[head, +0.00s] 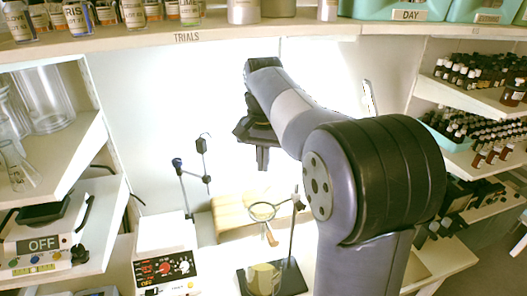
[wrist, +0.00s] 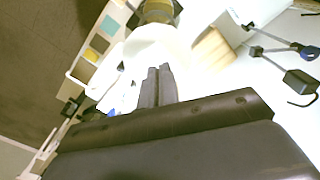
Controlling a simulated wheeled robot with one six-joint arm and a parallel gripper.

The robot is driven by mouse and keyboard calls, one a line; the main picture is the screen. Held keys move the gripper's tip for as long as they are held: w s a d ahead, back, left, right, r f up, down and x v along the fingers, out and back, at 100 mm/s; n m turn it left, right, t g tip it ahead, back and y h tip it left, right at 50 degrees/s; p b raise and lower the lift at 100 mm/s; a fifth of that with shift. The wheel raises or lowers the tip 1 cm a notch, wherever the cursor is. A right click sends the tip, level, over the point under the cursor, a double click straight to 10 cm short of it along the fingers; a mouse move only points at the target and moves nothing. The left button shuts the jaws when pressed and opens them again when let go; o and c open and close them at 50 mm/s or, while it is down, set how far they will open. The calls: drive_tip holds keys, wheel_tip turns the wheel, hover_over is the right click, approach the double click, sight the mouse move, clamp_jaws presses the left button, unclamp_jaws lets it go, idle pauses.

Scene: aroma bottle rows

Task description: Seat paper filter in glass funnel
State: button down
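My gripper (head: 262,160) hangs at the end of my raised arm, above and behind the ring stand. In the wrist view its two fingers (wrist: 158,72) are together, with no clear object between them. A round ring (head: 262,211) on the ring stand (head: 293,235) has an orange-brown piece (head: 271,238) below it; any glass funnel there is too faint to tell apart. A beaker (head: 263,280) with a yellowish look stands on the dark base. I cannot make out a paper filter; a washed-out white area lies beyond the fingers in the wrist view.
A pale wooden block (head: 232,215) sits behind the ring stand and shows in the wrist view (wrist: 213,48). A hotplate (head: 165,265) and a thin clamp stand (head: 205,160) are to the left. Shelves with glassware and bottles flank both sides; a shelf (head: 230,31) runs overhead.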

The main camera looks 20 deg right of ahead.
wheel_tip(320, 180, down, 7)
drive_tip(key=b, duration=0.5)
drive_tip(key=shift+f+b, duration=0.1)
drive_tip(key=shift+b, duration=0.3)
drive_tip(key=shift+f+b, duration=0.4)
drive_tip(key=shift+f, duration=0.55)
drive_tip(key=c, duration=1.6)
unclamp_jaws()
wheel_tip(320, 180, up, 11)
drive_tip(key=shift+f, duration=0.1)
drive_tip(key=shift+f, duration=0.1)
